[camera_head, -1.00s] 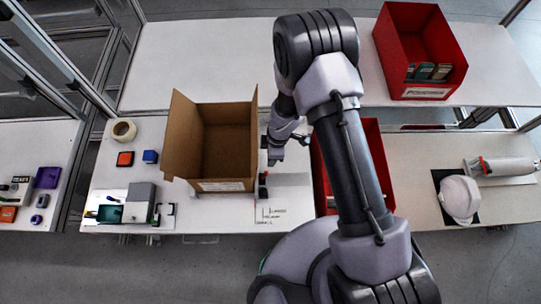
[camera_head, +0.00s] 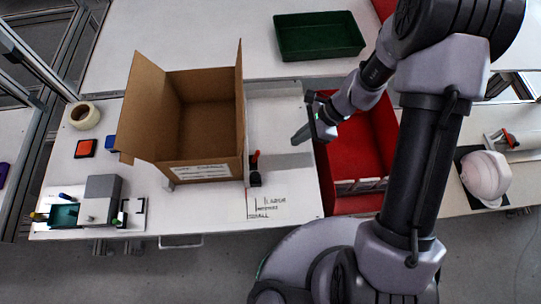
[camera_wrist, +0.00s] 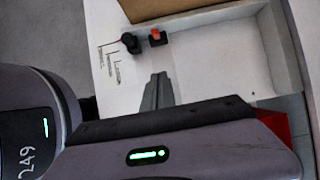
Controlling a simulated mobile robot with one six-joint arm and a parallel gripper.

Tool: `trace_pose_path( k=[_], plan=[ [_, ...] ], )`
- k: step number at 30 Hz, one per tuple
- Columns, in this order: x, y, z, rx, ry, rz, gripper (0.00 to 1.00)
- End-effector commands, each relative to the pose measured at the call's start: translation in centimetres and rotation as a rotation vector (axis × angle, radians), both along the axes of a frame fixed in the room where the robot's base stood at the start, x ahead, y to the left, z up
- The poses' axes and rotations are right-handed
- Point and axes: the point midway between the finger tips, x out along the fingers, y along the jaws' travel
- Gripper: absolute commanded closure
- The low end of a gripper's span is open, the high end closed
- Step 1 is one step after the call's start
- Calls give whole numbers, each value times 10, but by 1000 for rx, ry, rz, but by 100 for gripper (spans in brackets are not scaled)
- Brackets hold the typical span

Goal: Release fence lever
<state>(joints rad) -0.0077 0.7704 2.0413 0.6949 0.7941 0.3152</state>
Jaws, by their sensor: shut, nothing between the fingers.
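The fence lever appears to be the small black part with a red-orange end (camera_head: 255,164), on the white table just right of the open cardboard box. In the wrist view its black knob (camera_wrist: 130,42) and orange block (camera_wrist: 157,37) sit near the top, by a pale recessed panel. My gripper (camera_head: 299,136) is shut and empty, held above the table to the right of and behind the lever, apart from it. In the wrist view the closed grey fingertips (camera_wrist: 159,82) point toward the table, below the lever parts.
The cardboard box (camera_head: 207,139) stands left of the lever. A red bin (camera_head: 345,204) is close on the right, under my arm. A green tray (camera_head: 319,57) lies behind. A white helmet shell (camera_head: 486,177) is at far right. A printed label (camera_head: 265,207) lies in front.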

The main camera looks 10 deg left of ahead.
Motion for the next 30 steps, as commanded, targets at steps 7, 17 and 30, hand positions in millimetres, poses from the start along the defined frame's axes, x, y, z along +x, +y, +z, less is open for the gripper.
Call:
trace_pose_path(
  k=[7, 17, 30],
  plan=[
    [-4, 20, -33, 5, 3, -9, 100],
    [-13, 59, -83, 3, 0, -6, 100],
    [-20, 88, -72, 3, 1, -9, 100]
  ],
)
